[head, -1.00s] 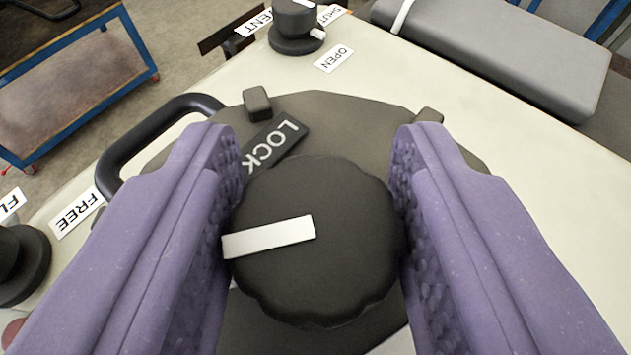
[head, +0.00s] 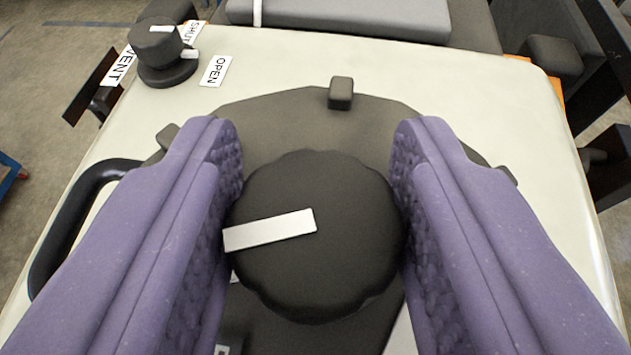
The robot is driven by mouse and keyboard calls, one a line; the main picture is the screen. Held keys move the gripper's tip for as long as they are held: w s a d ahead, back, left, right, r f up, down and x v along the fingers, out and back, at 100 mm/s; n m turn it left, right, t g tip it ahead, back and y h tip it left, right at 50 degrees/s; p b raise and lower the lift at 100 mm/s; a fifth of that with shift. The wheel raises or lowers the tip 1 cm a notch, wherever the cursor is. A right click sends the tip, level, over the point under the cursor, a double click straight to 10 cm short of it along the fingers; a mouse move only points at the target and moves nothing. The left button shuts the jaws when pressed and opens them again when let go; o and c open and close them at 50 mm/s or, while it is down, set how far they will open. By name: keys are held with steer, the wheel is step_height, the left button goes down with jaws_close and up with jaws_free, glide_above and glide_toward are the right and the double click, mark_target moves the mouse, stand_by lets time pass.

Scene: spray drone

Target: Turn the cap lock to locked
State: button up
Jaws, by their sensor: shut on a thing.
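The cap (head: 315,235) is a dark round knob with a scalloped rim and a white bar (head: 268,230) on top. The bar runs from the middle to the left edge, beside the left finger. My gripper (head: 316,200) is shut on the cap, one purple finger on each side. The cap sits on a dark round plate (head: 290,115) with small raised blocks, one of them at the top (head: 340,93). The LOCK label cannot be seen. A dark label (head: 227,345) with a bit of white lettering shows at the bottom, too cut off to read.
The plate lies on a pale tank top (head: 500,110). A black handle (head: 75,220) is at the left. A smaller knob (head: 160,50) with VENT, SHUT and OPEN (head: 215,70) labels stands at the upper left. A grey padded block (head: 350,15) lies behind.

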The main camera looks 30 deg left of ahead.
steer(key=r+m+t+h+p, duration=0.1)
steer(key=m+h+p, duration=0.1)
steer(key=p, duration=0.5)
steer(key=shift+s+a+r, duration=0.1)
steer(key=shift+a+r, duration=0.05)
steer(key=m+h+p, duration=0.1)
steer(key=p, duration=0.3)
steer(key=shift+p, duration=0.4)
steer(key=h+p, duration=0.1)
steer(key=p, duration=0.2)
steer(key=m+t+p, duration=0.1)
steer(key=p, duration=0.2)
steer(key=shift+f+m+h, duration=0.3)
steer(key=shift+f+h, duration=0.05)
steer(key=shift+h, duration=0.05)
steer(key=shift+f+m+h+p, duration=0.3)
steer(key=shift+p, duration=0.35)
steer(key=o, duration=1)
steer(key=b+v, duration=0.1)
steer(key=v, duration=0.6)
steer(key=shift+s+r, duration=0.1)
steer(key=shift+s, duration=0.15)
